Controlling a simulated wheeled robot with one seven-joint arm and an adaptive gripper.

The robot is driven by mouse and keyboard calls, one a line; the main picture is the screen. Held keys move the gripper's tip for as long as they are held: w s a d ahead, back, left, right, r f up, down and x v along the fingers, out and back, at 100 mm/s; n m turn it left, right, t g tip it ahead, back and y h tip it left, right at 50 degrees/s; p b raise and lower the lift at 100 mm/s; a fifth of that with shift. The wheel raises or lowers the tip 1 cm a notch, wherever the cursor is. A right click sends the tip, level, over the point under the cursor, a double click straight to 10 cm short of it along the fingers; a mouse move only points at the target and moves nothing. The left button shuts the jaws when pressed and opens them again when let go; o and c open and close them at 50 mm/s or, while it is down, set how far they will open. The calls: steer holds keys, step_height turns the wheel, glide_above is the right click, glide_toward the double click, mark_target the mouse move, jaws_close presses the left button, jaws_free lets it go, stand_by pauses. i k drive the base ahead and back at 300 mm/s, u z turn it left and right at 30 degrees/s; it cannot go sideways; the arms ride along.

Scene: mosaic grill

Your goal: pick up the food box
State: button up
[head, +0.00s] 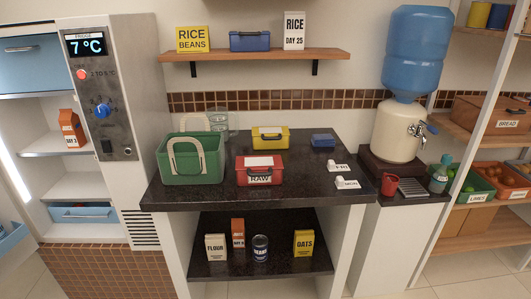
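Several lidded boxes are in view, and I cannot tell which one is called the food box. A red box (259,171) with a handle and a label reading RAW sits near the front of the dark counter. A yellow box (270,137) with a dark handle and a blank white label stands just behind it. A small blue box (323,140) lies further right on the counter. A larger blue box (249,41) with a handle stands on the wall shelf. My gripper is not in view.
A green tote (190,160) stands left of the red box, with a clear container (217,122) behind. Small white tags (346,184) lie at right. The water dispenser (397,130) stands beyond.

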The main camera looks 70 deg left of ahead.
mark_target(243, 179)
steer(key=u, duration=1.45)
